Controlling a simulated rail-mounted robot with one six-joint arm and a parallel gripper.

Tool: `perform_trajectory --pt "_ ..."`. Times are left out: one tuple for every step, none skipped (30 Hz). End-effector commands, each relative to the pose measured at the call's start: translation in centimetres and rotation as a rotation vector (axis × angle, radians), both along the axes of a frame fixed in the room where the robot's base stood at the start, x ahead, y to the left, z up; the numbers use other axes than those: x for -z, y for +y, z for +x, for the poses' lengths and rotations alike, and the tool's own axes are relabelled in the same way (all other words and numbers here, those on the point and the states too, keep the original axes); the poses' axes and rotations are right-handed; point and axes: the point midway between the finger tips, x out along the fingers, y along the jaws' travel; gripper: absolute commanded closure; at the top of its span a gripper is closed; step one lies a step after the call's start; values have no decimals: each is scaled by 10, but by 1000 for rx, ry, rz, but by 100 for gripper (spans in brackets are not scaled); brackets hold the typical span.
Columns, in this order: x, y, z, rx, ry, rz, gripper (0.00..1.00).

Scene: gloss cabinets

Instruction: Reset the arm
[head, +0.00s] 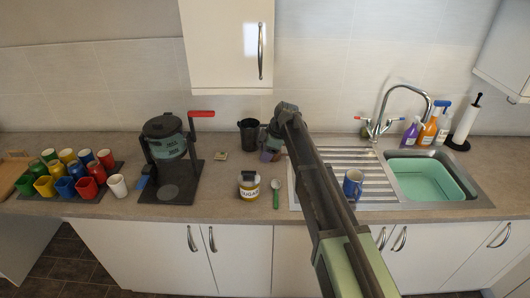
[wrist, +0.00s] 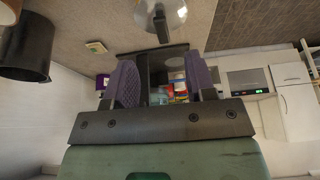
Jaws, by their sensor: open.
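My arm reaches from the bottom right of the head view up over the counter. My gripper (head: 268,149) is near the wall, beside the dark jug (head: 249,134), and is partly hidden by my arm. In the wrist view my gripper (wrist: 161,80) shows two purple-padded fingers, spread apart. Nothing is held between them. Colored cups (wrist: 178,88) show in the gap, far behind the fingers. The dark jug (wrist: 27,45) is close at the left of the wrist view, apart from the fingers.
A sugar jar (head: 249,187) and green spoon (head: 276,193) stand and lie in front. A coffee machine (head: 170,160) and several colored cups (head: 70,178) are left. A blue mug (head: 352,184) stands on the drainer by the sink basin (head: 428,178). A wall cabinet (head: 226,45) hangs above.

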Motion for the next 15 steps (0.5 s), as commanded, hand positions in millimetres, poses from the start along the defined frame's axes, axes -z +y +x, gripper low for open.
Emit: perform_trajectory --pt "0 0 0 0 0 0 50" --pt "0 0 0 0 0 0 50" --pt "0 0 0 0 0 0 50" --pt "0 0 0 0 0 0 50" --pt "0 0 0 0 0 0 50" --pt "0 0 0 0 0 0 50" --pt "0 0 0 0 0 0 50" --pt "0 0 0 0 0 0 50" --pt "0 0 0 0 0 0 50" --pt "0 0 0 1 0 0 50" --pt "0 0 0 9 4 0 50" --pt "0 0 0 36 15 0 50" --pt "0 0 0 72 31 -1 50" --pt "0 -1 -1 122 52 -6 50" --pt "1 -4 -6 216 90 -22 50"
